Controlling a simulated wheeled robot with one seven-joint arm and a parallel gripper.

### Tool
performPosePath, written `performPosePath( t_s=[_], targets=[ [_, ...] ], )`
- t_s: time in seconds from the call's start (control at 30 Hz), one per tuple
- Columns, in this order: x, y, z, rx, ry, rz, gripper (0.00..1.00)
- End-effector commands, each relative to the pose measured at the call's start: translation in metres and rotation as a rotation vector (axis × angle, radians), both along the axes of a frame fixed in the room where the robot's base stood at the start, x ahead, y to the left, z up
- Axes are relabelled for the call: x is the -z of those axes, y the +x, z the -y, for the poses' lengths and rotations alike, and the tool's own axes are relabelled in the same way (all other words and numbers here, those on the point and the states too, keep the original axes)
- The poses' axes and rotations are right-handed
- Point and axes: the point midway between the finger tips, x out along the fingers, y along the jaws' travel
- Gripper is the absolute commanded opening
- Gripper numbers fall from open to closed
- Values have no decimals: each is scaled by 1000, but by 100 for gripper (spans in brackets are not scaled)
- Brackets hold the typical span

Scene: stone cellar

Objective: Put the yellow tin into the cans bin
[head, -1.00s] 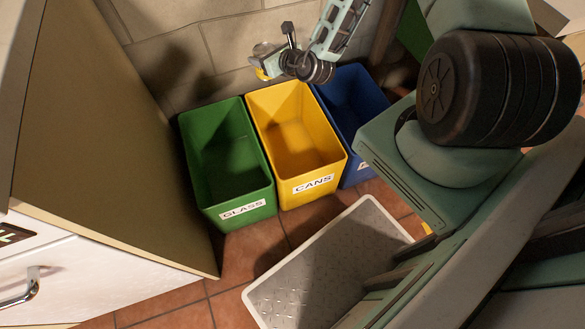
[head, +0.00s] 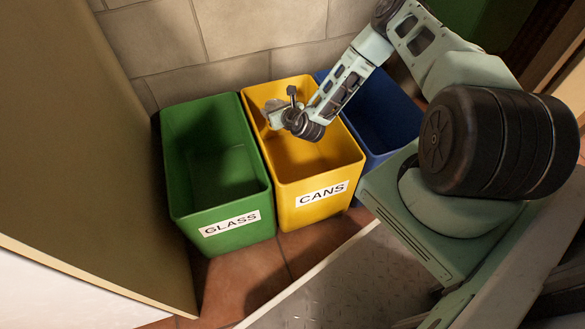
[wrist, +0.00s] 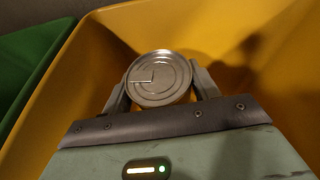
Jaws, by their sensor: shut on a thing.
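The yellow cans bin (head: 318,162) stands in the middle of three bins, with a CANS label on its front. My gripper (head: 272,114) is over the open top of this bin, toward its back left. In the wrist view, the tin (wrist: 160,80) shows its round silver lid with a pull tab. The two fingers of my gripper (wrist: 161,92) are shut on it from both sides, and yellow bin walls surround it. The tin's side is hidden in the wrist view and hard to tell from the yellow bin in the head view.
The green glass bin (head: 222,208) stands directly left of the cans bin, and a blue bin (head: 375,115) stands to its right. A stone wall (head: 220,45) is close behind. A tall cabinet side (head: 80,150) is at the left. A grey metal plate (head: 345,280) lies in front.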

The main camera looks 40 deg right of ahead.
Motion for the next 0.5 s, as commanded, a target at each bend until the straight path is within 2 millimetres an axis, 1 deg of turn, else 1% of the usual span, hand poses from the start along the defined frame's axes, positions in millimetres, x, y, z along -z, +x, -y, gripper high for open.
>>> performPosePath(
  t_s=[0.03,0.17,0.33,0.4,0.5],
  targets=[
    [7,0,0,1,0,0,37],
    [24,0,0,0,-1,0,37],
    [54,0,0,0,-1,0,37],
    [61,0,0,0,-1,0,37],
    [66,0,0,0,0,0,37]
  ],
)
